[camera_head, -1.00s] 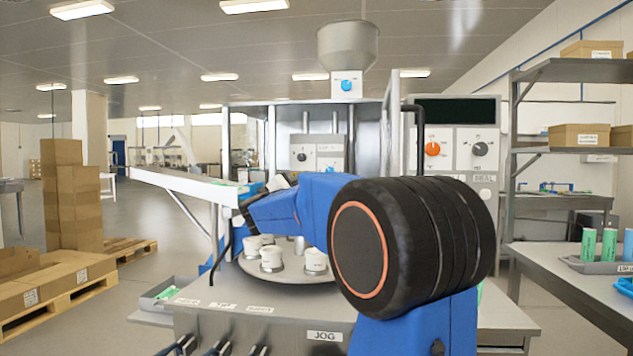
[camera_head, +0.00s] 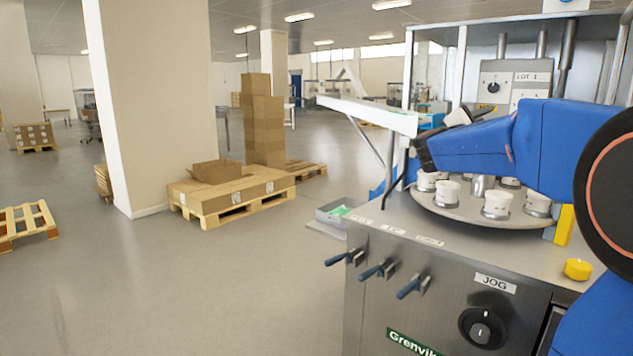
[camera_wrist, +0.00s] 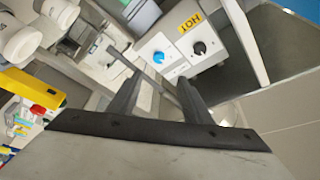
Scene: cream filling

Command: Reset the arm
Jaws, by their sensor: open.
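My gripper (camera_wrist: 158,84) shows in the wrist view with its two dark fingers spread apart and nothing between them. In the head view my blue arm reaches from the right edge across the machine's turntable (camera_head: 455,213). The gripper's fingers cannot be made out there. Behind the fingers in the wrist view is a panel (camera_wrist: 170,58) with a blue knob and a black knob, seen tilted. White cups (camera_head: 497,204) stand on the turntable below and beside my arm. Large white round shapes (camera_wrist: 22,42) show at the upper left of the wrist view.
The machine's steel front carries several blue-handled levers (camera_head: 375,270) and a JOG knob (camera_head: 482,327). A yellow round piece (camera_head: 578,269) sits on its top. A grey tray (camera_head: 335,212) is left of the machine. A pallet with cartons (camera_head: 232,195) stands farther left. Open floor lies between.

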